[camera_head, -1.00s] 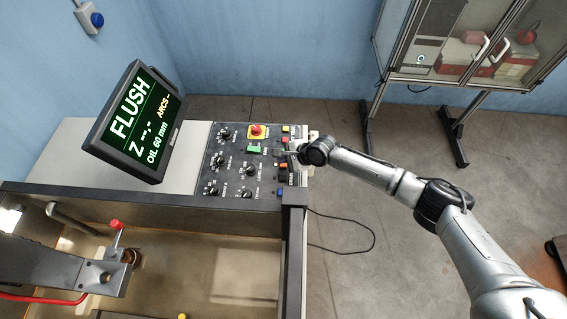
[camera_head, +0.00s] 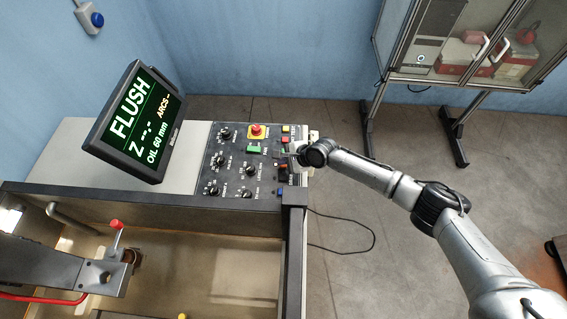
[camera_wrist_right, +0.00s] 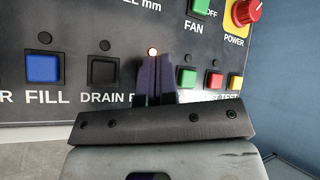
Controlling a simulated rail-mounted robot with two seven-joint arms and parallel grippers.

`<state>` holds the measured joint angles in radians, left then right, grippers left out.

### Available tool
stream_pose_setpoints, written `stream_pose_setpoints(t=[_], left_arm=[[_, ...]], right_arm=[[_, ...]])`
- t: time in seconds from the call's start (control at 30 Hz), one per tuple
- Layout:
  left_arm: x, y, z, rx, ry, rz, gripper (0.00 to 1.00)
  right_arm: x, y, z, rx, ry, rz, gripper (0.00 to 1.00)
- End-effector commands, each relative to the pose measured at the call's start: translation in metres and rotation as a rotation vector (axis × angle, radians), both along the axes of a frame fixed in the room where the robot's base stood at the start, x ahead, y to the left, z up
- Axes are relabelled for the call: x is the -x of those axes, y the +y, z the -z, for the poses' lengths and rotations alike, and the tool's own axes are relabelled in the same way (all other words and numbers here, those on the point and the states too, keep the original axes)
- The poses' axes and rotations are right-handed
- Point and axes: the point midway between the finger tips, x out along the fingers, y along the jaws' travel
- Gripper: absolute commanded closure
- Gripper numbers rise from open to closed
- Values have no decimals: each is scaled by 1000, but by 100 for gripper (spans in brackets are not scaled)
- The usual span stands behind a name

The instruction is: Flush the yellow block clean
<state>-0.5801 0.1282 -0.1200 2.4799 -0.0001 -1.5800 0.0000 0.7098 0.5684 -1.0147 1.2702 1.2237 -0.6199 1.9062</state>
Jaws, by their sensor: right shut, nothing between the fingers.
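A small yellow spot (camera_head: 182,316) shows at the bottom edge of the head view, inside the tank; I cannot tell if it is the yellow block. The monitor (camera_head: 133,122) reads FLUSH, Z with dashes, and OIL 60 mm. My right gripper (camera_wrist_right: 155,70) is shut and empty, its fingertips at the control panel (camera_wrist_right: 60,30), just right of the black DRAIN button (camera_wrist_right: 103,70). The fingers hide the button behind them. In the head view the right gripper (camera_head: 289,150) is at the panel's right edge. My left gripper is out of view.
A blue FILL button (camera_wrist_right: 43,68), a green button (camera_wrist_right: 187,78), a red button (camera_wrist_right: 214,81) and a red power knob (camera_wrist_right: 247,11) surround the fingers. A metal arm with a red-tipped lever (camera_head: 116,224) stands over the tank (camera_head: 190,245). A cabinet (camera_head: 465,50) stands behind.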

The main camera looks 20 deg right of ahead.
Motion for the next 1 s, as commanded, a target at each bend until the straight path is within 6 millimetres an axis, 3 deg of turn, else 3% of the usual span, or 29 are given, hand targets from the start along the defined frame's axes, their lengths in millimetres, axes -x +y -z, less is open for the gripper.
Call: stream_pose_setpoints(t=[1.0], left_arm=[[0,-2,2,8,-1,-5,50]], right_arm=[[0,0,9,0,1,-1,100]])
